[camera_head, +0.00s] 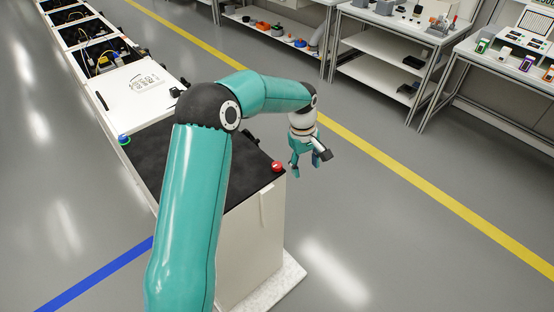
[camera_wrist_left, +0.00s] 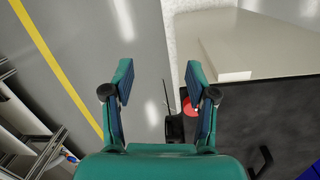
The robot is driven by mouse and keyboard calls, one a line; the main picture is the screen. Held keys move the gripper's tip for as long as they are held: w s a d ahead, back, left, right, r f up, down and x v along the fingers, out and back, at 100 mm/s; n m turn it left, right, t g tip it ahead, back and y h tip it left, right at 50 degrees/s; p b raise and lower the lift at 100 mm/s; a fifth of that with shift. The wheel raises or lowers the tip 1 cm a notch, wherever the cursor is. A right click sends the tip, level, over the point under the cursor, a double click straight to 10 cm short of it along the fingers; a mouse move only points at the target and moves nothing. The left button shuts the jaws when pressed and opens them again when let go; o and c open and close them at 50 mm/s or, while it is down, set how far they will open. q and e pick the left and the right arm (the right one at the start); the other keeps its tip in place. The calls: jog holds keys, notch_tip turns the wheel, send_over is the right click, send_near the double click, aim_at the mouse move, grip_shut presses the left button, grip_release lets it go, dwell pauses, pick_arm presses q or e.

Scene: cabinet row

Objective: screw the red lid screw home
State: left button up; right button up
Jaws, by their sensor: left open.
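The red lid screw (camera_head: 277,166) is a short round knob at the right front corner of the black lid (camera_head: 240,185) on the near white cabinet (camera_head: 255,245). My left gripper (camera_head: 306,168) points downward beside that corner, to the right of the screw and apart from it, over the floor side. Its jaws are open with nothing between them. In the left wrist view the open gripper (camera_wrist_left: 160,72) has the red screw (camera_wrist_left: 188,106) partly hidden behind its right finger. My right gripper is not in view.
Open cabinets with cables (camera_head: 100,55) continue the row behind. Benches with shelves (camera_head: 385,65) stand at the back right. The grey floor right of the cabinet is clear.

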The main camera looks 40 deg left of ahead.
aim_at(277, 164)
pick_arm(q)
jog(key=s+a+r+n+y, duration=0.1)
jog(key=a+r+n, duration=0.25)
jog(key=r, duration=0.35)
jog(key=s+a+r+n, duration=0.2)
jog(key=a+r, duration=0.3)
jog(key=r, duration=0.1)
jog(key=shift+g, duration=0.3)
notch_tip(277, 164, down, 16)
jog(key=shift+w+f+p, duration=0.15)
jog(key=shift+p, duration=0.35)
